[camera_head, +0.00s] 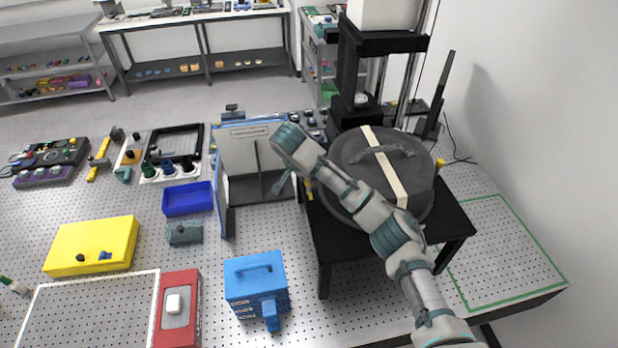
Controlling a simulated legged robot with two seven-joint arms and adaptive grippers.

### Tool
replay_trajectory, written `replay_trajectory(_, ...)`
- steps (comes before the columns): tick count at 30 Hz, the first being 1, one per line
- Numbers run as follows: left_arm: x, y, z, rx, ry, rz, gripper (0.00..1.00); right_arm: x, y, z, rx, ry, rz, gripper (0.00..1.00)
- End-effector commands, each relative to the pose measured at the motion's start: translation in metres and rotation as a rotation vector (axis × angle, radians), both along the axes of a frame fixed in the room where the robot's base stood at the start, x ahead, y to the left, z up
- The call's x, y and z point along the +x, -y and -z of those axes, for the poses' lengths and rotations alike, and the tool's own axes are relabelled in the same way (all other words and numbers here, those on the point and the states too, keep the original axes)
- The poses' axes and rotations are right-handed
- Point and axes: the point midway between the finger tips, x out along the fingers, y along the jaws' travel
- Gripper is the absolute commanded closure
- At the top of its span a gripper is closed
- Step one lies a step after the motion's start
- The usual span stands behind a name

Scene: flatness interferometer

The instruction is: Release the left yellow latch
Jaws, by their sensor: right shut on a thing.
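The round dark grey housing (355,158) with a cream strip and a top handle sits on a black stand at the right. The left yellow latch (309,189) shows as a small yellow piece at the housing's left edge, partly hidden by my right arm. A second yellow latch (440,163) is at the housing's right side. My left gripper is out of view.
An open grey case with blue edges (228,190) stands just left of my right wrist. A blue drawer box (255,277) is in front of it. The black stand (345,245) carries the housing. A green-outlined area (505,250) at the right is clear.

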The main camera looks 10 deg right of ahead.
Motion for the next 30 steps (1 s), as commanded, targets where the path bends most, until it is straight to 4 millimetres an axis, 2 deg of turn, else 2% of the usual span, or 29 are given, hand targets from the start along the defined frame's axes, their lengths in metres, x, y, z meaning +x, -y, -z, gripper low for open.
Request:
replay_trajectory(3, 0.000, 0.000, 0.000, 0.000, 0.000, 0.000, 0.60, -0.002, -0.002, 0.003, 0.001, -0.009, -0.005, 1.00)
replay_trajectory(4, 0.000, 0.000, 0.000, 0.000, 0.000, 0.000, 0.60, -0.002, -0.002, 0.003, 0.001, -0.009, -0.005, 0.66)
replay_trajectory(6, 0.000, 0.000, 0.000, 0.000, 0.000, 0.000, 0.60, -0.001, -0.002, 0.003, 0.001, -0.007, -0.005, 0.50)
replay_trajectory(17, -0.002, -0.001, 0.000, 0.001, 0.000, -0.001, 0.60, 0.000, -0.002, -0.004, 0.000, 0.001, -0.004, 0.50)
replay_trajectory(20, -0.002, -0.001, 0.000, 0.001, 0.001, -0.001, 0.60, -0.003, -0.005, -0.016, -0.002, 0.005, -0.004, 0.50)
replay_trajectory(30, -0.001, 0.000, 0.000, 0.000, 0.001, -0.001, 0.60, -0.023, -0.026, -0.083, -0.002, 0.001, -0.003, 0.50)
